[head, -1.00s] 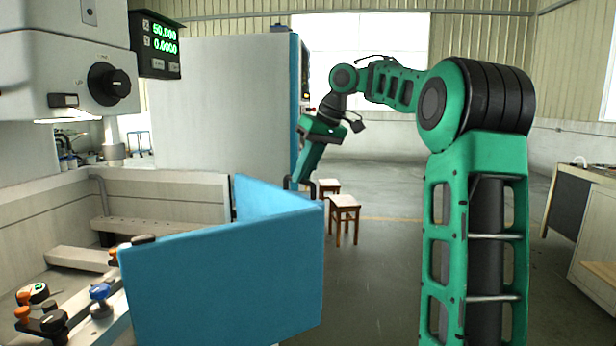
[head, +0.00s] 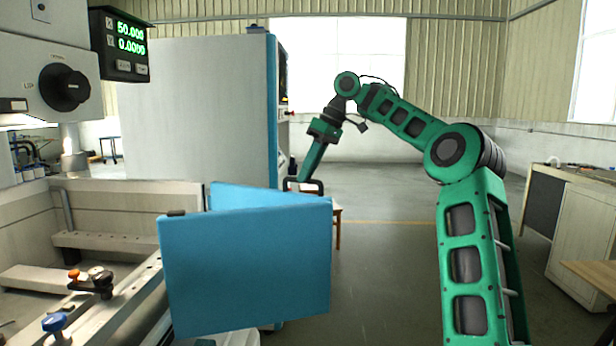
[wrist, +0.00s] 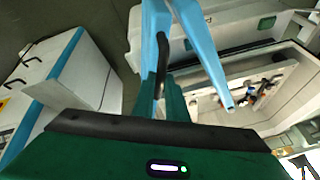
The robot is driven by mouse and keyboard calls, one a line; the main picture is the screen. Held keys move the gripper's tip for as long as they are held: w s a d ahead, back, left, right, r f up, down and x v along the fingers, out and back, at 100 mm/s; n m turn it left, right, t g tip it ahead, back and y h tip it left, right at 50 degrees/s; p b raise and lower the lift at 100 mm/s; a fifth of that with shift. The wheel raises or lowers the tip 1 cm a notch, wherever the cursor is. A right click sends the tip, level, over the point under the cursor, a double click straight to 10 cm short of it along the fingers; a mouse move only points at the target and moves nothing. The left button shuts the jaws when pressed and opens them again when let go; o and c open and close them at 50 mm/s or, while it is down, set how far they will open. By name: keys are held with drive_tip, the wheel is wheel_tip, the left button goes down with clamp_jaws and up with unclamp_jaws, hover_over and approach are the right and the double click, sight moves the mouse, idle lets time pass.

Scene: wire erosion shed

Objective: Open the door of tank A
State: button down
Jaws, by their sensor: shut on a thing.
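The blue door (head: 245,265) stands swung out from the side of the open tank (head: 120,205), as two blue panels meeting at an angle in the head view. A black bar handle (head: 317,182) shows at its upper far edge. My gripper (head: 303,181) is shut on this handle, reaching down to it from behind the door. In the wrist view the green fingers (wrist: 170,102) close around the black handle (wrist: 162,52), with the blue panels (wrist: 203,52) seen nearly edge-on. The front panel hides the lower parts of the door. No letter naming the tank is readable.
Clamps and knobs (head: 92,280) sit on the tank's inner table. A large white cabinet with a blue edge (head: 271,110) stands behind. A stool (head: 337,225) is partly hidden behind the door.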

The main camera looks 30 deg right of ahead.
drive_tip(key=shift+w+a+r, duration=0.15)
drive_tip(key=shift+a+r, duration=0.05)
drive_tip(key=shift+a, duration=0.05)
drive_tip(key=c, duration=1.8)
unclamp_jaws()
drive_tip(key=shift+o, duration=0.2)
drive_tip(key=shift+d+f, duration=0.1)
drive_tip(key=shift+d+r, duration=0.1)
drive_tip(key=shift+r, duration=0.15)
drive_tip(key=s+d+r, duration=0.2)
drive_tip(key=s+d, duration=0.3)
drive_tip(key=d, duration=0.6)
drive_tip(key=shift+s+d, duration=0.15)
drive_tip(key=shift+d, duration=0.25)
drive_tip(key=shift+a, duration=0.1)
